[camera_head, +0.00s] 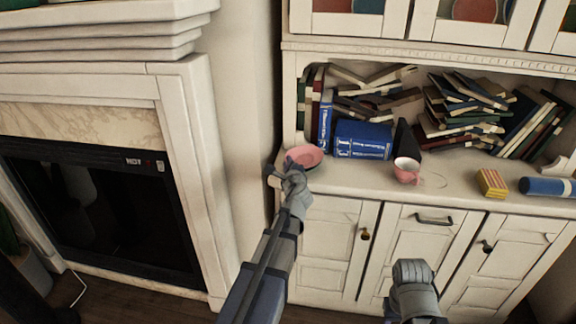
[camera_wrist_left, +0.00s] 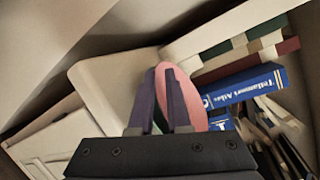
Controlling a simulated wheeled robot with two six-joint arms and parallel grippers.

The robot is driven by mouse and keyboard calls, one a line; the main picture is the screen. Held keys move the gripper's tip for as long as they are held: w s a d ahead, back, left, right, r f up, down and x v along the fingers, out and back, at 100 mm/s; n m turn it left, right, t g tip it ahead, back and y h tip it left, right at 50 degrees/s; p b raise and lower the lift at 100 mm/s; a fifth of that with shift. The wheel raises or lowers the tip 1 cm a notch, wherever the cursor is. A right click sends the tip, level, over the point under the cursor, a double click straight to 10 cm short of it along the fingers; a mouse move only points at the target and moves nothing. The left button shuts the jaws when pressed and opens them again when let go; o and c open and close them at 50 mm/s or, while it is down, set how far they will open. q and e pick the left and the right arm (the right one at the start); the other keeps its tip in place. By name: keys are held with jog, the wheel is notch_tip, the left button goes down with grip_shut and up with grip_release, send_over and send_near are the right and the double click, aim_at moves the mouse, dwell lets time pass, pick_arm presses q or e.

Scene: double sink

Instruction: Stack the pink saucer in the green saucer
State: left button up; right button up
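The pink saucer (camera_head: 306,155) is at the left end of the cabinet counter in the head view, by the blue books. My left gripper (camera_head: 292,168) is at its near left rim. In the left wrist view the pink saucer (camera_wrist_left: 192,88) shows tilted, with one finger of my left gripper (camera_wrist_left: 164,75) across its face and the other beyond its rim. The fingers look closed on the rim. A small greenish patch shows low between the fingers; I cannot tell what it is. I see no clear green saucer. My right arm shows at bottom right, its fingers not distinguishable.
A pink cup (camera_head: 407,170) stands mid-counter. A yellow-and-red block (camera_head: 491,183) and a blue cylinder (camera_head: 547,187) are to the right. Blue books (camera_head: 362,140) and piled books fill the shelf behind. The counter front between saucer and cup is clear.

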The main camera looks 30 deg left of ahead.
pick_arm(q)
jog(key=shift+o, duration=0.9)
jog(key=p+v, duration=0.2)
jog(key=v, duration=1)
jog(key=s+d+r+n+g+h+p, duration=0.1)
jog(key=s+d+n+g+h+p, duration=0.2)
jog(key=s+d+n+g+p, duration=0.3)
jog(key=s+d+n+g+h+p, duration=0.4)
jog(key=s+d+n+g+p, duration=0.3)
jog(key=s+d+p, duration=0.6)
jog(key=s+d, duration=0.1)
jog(key=d, duration=0.5)
jog(key=shift+s+d+r+h+p, duration=0.25)
jog(key=shift+s+r+h+p, duration=0.05)
jog(key=shift+s+r+p, duration=0.1)
